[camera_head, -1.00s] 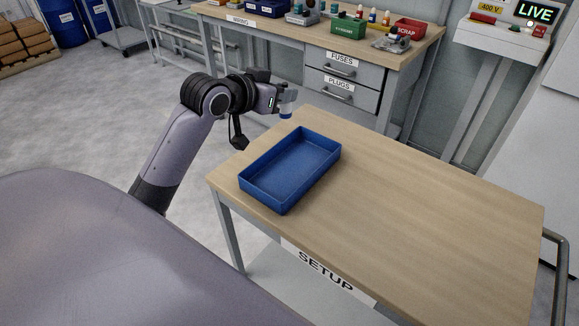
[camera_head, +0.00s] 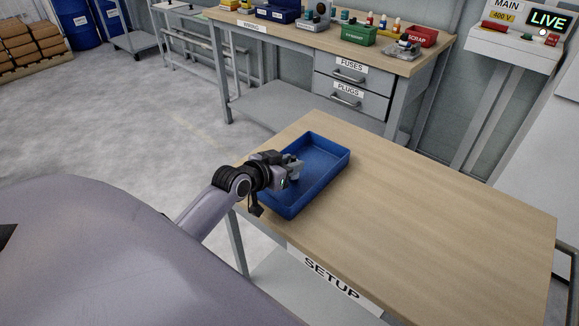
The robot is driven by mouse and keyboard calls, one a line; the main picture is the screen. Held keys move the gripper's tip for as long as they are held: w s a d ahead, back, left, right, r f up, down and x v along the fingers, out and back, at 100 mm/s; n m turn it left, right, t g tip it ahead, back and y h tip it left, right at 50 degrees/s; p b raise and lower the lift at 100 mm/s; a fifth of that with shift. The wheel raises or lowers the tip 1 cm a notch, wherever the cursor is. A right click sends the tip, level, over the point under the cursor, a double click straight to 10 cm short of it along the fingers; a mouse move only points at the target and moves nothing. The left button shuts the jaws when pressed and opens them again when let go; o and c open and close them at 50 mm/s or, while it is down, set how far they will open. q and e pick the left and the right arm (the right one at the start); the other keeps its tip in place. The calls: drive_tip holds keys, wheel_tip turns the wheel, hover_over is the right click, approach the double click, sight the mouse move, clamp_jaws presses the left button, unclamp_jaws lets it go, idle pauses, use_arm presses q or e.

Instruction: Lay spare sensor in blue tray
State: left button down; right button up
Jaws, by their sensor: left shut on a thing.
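The blue tray (camera_head: 327,150) lies on the near-left part of the wooden setup table. My left gripper (camera_head: 294,168) is over the left side of the tray, its fingers pointing right across the tray's opening. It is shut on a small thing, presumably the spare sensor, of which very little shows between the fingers. I cannot tell whether that thing touches the tray floor. The gripper and wrist hide part of the tray's left wall. My right gripper is not in view.
The table top (camera_head: 430,215) right of the tray is bare. Behind stands a workbench with drawers (camera_head: 343,90), a green box (camera_head: 357,35), a red scrap bin (camera_head: 421,37) and a blue bin (camera_head: 278,12). A panel with a LIVE display (camera_head: 547,20) is at the top right.

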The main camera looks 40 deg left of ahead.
use_arm(q)
drive_tip(key=shift+f, duration=0.35)
drive_tip(key=shift+f, duration=0.1)
drive_tip(key=c, duration=0.8)
unclamp_jaws()
